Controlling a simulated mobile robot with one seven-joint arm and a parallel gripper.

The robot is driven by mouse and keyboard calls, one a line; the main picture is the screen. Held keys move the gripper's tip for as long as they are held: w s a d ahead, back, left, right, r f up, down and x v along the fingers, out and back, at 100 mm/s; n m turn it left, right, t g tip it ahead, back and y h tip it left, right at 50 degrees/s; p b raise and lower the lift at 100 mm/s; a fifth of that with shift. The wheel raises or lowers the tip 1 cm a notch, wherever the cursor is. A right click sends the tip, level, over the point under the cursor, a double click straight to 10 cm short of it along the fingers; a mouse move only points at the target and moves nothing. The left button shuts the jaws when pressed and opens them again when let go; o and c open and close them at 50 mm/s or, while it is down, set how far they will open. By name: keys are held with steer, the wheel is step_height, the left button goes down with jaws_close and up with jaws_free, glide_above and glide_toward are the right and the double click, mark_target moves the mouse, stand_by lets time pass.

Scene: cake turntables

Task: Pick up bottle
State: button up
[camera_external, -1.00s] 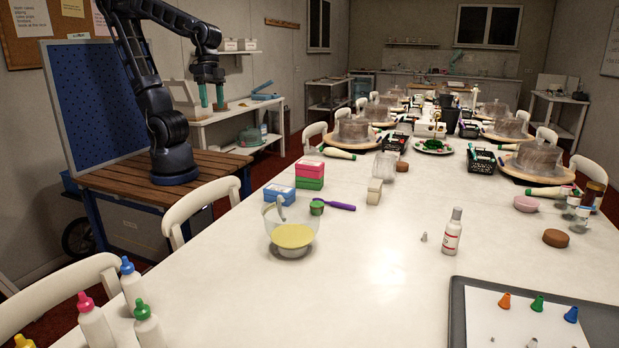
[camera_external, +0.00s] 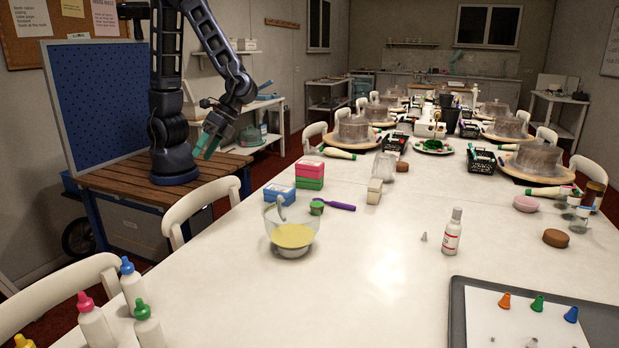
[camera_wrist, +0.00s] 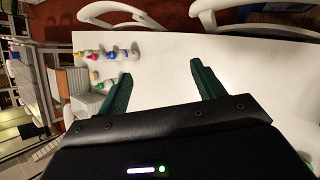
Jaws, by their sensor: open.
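A white bottle with a red label (camera_external: 451,236) and a grey-white cap stands upright on the long white table, right of centre. Several white squeeze bottles stand at the table's front left corner: one has a blue cap (camera_external: 132,287), one a pink cap (camera_external: 95,327), one a green cap (camera_external: 148,325). Small coloured-capped bottles (camera_wrist: 97,54) also show at the left in the wrist view. My gripper (camera_external: 208,146), with green fingers, hangs above the edge of the wooden bench, apart from all bottles. Its fingers (camera_wrist: 161,72) are spread with nothing between them.
A bowl of yellow batter (camera_external: 292,238), blue boxes (camera_external: 279,193) and a purple-handled tool (camera_external: 340,206) lie on the table. A dark-rimmed tray (camera_external: 457,315) holds coloured nozzles. White chairs (camera_external: 200,205) line the near side. The table's front middle is clear.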

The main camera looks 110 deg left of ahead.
steer(key=w+d+f+n+g+h, duration=0.1)
steer(key=d+f+n+h, duration=0.2)
steer(key=d+f, duration=0.5)
steer(key=w+d+f+n+g+h, duration=0.1)
steer(key=d+f+n+h, duration=0.2)
steer(key=d+f, duration=0.5)
steer(key=w+d+f+n+g+h, duration=0.1)
steer(key=d+f+n+h, duration=0.3)
steer(key=d+f, duration=0.4)
steer(key=shift+f, duration=0.15)
steer(key=x, duration=0.5)
glide_above(132, 315)
steer(key=shift+s+a+f, duration=0.15)
steer(key=shift+s+f, duration=0.05)
steer(key=shift+s, duration=0.15)
steer(key=shift+c, duration=0.2)
steer(key=c, duration=1.1)
